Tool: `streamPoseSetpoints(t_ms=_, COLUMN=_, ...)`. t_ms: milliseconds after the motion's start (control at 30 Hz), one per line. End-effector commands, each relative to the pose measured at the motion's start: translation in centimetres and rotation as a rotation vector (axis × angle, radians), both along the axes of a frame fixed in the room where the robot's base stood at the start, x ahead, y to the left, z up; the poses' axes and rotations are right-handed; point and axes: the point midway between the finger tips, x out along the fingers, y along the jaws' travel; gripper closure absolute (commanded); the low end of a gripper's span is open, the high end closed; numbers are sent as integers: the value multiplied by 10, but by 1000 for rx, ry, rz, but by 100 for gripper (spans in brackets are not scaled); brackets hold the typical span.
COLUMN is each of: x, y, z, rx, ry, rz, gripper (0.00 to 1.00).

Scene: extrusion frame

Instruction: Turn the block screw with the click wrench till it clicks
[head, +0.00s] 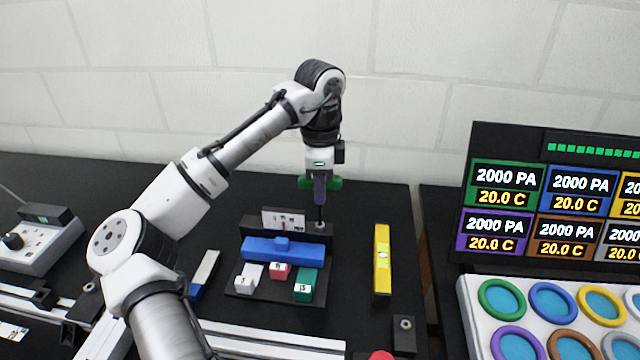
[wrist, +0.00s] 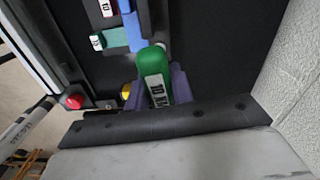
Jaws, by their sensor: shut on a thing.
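My gripper (head: 320,190) has purple fingers and is shut on a green-handled tool, which I take to be the click wrench (head: 306,183). Its dark shaft points down, and its tip is near the back right of the black rack (head: 232,292); I cannot tell whether it touches. In the wrist view the green handle (wrist: 153,62) with a white "10" label sits between the fingers (wrist: 157,90). A small dark block with a round screw-like top (head: 404,324) stands at the front right. I cannot tell for certain whether that is the block screw.
The rack holds a blue bar (head: 284,250) and white (head: 249,277), red (head: 280,271) and green (head: 306,285) labelled pieces. A red button (wrist: 75,101) and aluminium extrusions (head: 275,338) lie in front. Display panels are at right.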

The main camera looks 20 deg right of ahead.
Motion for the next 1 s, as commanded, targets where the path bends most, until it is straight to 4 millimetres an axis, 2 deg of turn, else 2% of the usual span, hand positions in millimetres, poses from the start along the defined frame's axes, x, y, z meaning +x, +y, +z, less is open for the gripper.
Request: streamPoseSetpoints(t_ms=1000, x=0, y=0, z=-11, rx=0, ry=0, rz=0, gripper=100)
